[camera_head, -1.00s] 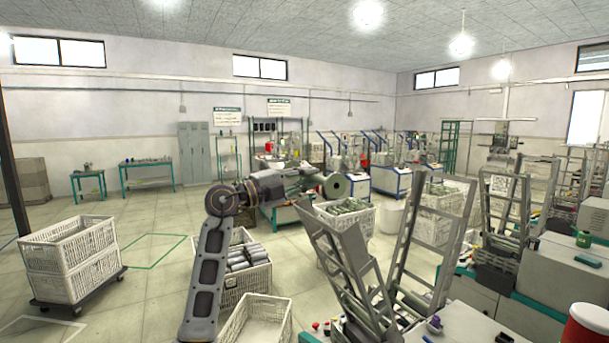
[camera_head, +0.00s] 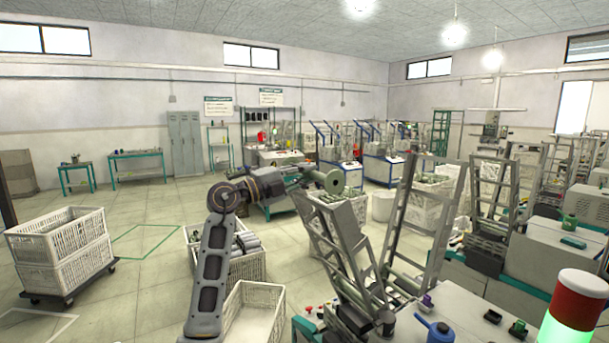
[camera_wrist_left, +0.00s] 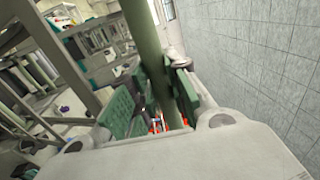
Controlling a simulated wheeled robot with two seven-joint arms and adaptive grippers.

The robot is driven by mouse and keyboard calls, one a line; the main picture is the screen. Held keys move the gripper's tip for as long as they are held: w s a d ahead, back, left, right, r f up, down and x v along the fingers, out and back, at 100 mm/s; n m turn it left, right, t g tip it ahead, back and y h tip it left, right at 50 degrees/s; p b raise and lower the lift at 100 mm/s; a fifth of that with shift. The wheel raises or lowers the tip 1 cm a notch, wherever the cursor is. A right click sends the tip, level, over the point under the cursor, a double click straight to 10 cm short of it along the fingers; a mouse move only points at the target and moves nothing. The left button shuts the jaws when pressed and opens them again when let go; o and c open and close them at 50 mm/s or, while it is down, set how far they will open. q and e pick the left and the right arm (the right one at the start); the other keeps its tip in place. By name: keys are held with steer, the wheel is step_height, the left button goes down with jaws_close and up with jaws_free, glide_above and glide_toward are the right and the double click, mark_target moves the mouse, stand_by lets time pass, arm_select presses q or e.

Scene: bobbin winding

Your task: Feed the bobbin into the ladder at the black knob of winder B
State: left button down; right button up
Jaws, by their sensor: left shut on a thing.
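My left gripper (camera_head: 312,176) is shut on a bobbin and holds it in the air. The bobbin shows in the head view as a round green flange (camera_head: 335,183). In the left wrist view, the bobbin's grey-green barrel (camera_wrist_left: 148,45) stands between the green finger pads. Just below and right of it in the head view rises a tilted grey metal ladder (camera_head: 338,245), with a second ladder frame (camera_head: 425,215) to its right. The bobbin looks close to the first ladder's top; whether they touch I cannot tell. I cannot pick out winder B's black knob with certainty.
A blue knob (camera_head: 440,333) and a purple knob (camera_head: 427,300) sit on the nearest machine top. A red and green signal lamp (camera_head: 576,310) stands at lower right. White crates, one holding grey rolls (camera_head: 240,245), stand below my arm.

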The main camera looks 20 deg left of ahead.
arm_select(q)
steer(key=shift+f, duration=0.15)
steer(key=shift+w+d+f+b, duration=0.2)
steer(key=shift+w+d+f, duration=0.1)
steer(key=shift+f, duration=0.55)
steer(key=shift+w+d+f+b, duration=0.2)
steer(key=shift+w+f, duration=0.15)
steer(key=shift+f, duration=0.5)
steer(key=shift+w+d+f+b, duration=0.15)
steer(key=shift+w+d+f, duration=0.15)
steer(key=shift+f, duration=0.55)
steer(key=shift+f, duration=0.2)
steer(key=shift+w+d+f+b, duration=0.15)
steer(key=shift+w+d+f, duration=0.15)
steer(key=shift+f, duration=0.55)
steer(key=shift+w+d+f+b, duration=0.15)
steer(key=shift+w+f, duration=0.2)
steer(key=shift+f, duration=0.5)
steer(key=shift+w+d+f+b, duration=0.1)
steer(key=shift+w+d+f, duration=0.2)
steer(key=shift+f, duration=0.55)
steer(key=shift+f, duration=0.2)
